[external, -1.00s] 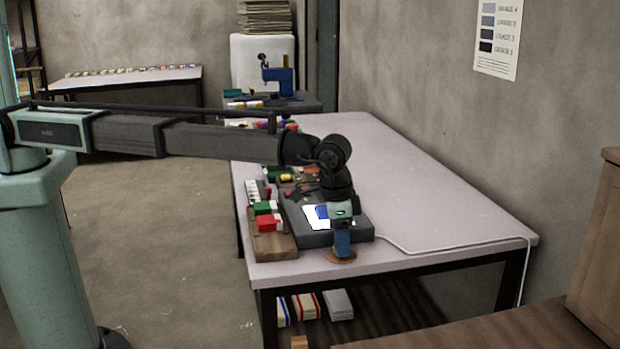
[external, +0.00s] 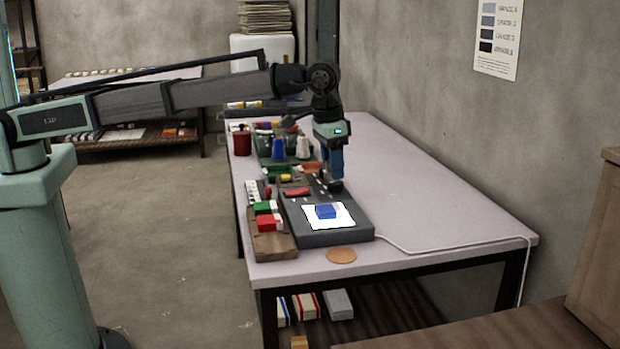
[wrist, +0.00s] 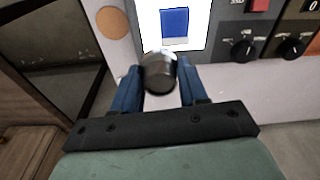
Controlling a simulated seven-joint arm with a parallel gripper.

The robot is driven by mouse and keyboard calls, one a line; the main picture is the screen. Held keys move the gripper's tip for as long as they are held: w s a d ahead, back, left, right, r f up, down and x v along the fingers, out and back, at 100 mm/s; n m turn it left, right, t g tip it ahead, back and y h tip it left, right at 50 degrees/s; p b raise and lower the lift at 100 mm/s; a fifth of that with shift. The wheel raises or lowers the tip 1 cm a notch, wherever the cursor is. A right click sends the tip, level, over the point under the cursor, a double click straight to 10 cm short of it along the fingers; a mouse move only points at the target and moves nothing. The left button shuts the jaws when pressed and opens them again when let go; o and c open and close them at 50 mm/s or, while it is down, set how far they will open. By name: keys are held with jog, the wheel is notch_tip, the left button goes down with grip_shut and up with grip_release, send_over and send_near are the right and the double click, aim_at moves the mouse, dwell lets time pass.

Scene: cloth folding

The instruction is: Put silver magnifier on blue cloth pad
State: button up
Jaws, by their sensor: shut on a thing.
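My gripper (external: 336,168) has blue fingers and points down, raised above the back right part of the grey light box. It is shut on a short round magnifier (wrist: 159,72), dark on top with a silvery side, which sits between the fingers in the wrist view. In the external view the magnifier (external: 335,186) is a dark piece at the fingertips. The blue cloth pad (external: 326,212) lies on the bright white panel, in front of and a little left of the gripper. The pad (wrist: 175,22) also shows near the top of the wrist view, apart from the magnifier.
The white panel (external: 345,220) is set in the grey box (external: 310,238). A flat brown disc (external: 341,255) lies bare near the table's front edge. Coloured blocks (external: 267,215) line a wooden rack at left. Spools and a red cup (external: 242,140) stand behind.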

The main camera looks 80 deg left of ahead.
aim_at(330, 207)
jog(key=shift+n, duration=0.5)
jog(key=shift+s+a+f, duration=0.1)
jog(key=shift+a+f, duration=0.35)
jog(key=shift+f, duration=1)
jog(key=shift+w+a+f, duration=0.1)
jog(key=shift+a+f, duration=0.4)
jog(key=shift+f, duration=0.95)
jog(key=shift+s+a+f, duration=0.1)
jog(key=shift+a+f, duration=0.35)
jog(key=shift+f, duration=1)
jog(key=shift+f, duration=0.1)
jog(key=o, duration=1.1)
jog(key=r, duration=0.4)
jog(key=s+r, duration=0.1)
jog(key=r, duration=0.7)
jog(key=shift+s+d+r, duration=0.1)
jog(key=shift+s, duration=0.15)
